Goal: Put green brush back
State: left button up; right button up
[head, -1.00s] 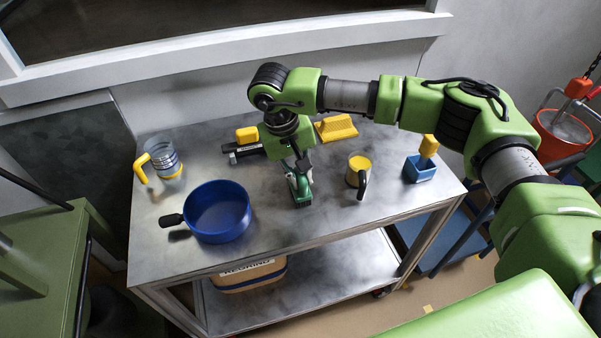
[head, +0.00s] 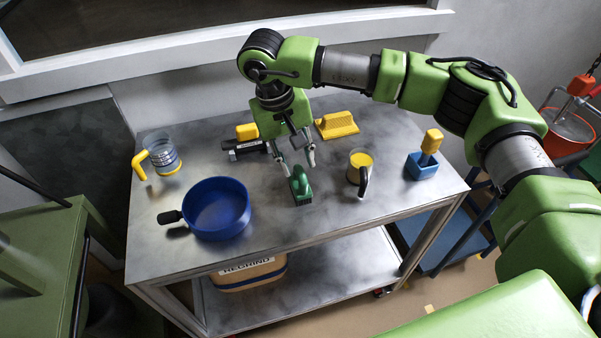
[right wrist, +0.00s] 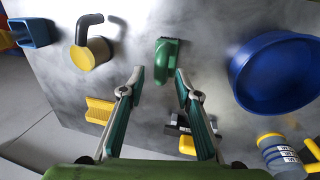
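The green brush (head: 300,187) sits on the metal table top, between the blue pan and the yellow-topped mug. It also shows in the right wrist view (right wrist: 167,62), just beyond my fingertips. My right gripper (head: 298,167) is open and empty, raised above and slightly behind the brush. In the right wrist view its two fingers (right wrist: 159,76) are spread apart, with the brush past the gap between them. My left gripper is not in view.
A blue pan (head: 218,209) stands left of the brush and a mug (head: 360,167) right of it. A blue holder (head: 421,167) with a yellow-handled tool, a clear jug (head: 164,158), a black-and-yellow tool (head: 245,145) and a yellow brush (head: 337,125) are also on the table (head: 270,229).

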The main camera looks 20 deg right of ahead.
jog(key=b+v, duration=0.1)
jog(key=v, duration=0.6)
jog(key=shift+r, duration=0.2)
